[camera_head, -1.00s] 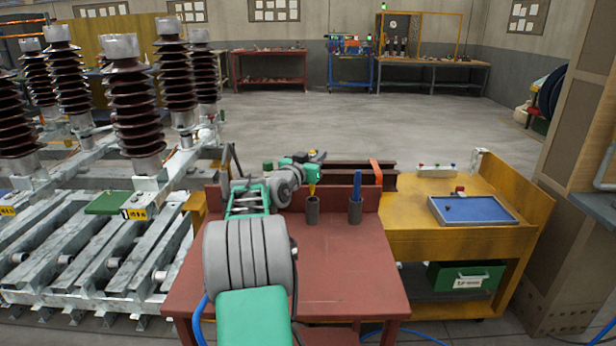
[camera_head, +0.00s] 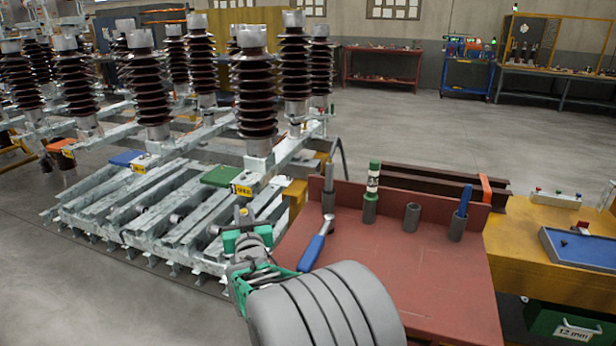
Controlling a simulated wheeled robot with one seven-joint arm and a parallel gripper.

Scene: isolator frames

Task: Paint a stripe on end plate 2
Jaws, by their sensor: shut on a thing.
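My gripper (camera_head: 246,229) is at the lower middle, left of the red bench, and shut on a slim yellow marker (camera_head: 243,212), mostly hidden by the jaws. Galvanised frames at the left carry flat coloured plates: a green plate (camera_head: 222,175), a blue plate (camera_head: 127,158) and an orange plate (camera_head: 60,145). Each has a small yellow label beside it, such as the one by the green plate (camera_head: 242,190). The label text is too small to read, so I cannot tell which is end plate 2. In the picture, my gripper is just below the green plate's label, apart from it.
The red bench (camera_head: 400,268) holds an empty dark cup (camera_head: 413,216), a green marker (camera_head: 374,178) and a blue marker (camera_head: 465,200) in cups, and a blue-handled tool (camera_head: 314,248). Tall brown insulators (camera_head: 253,95) rise above the frames. Open floor lies beyond.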

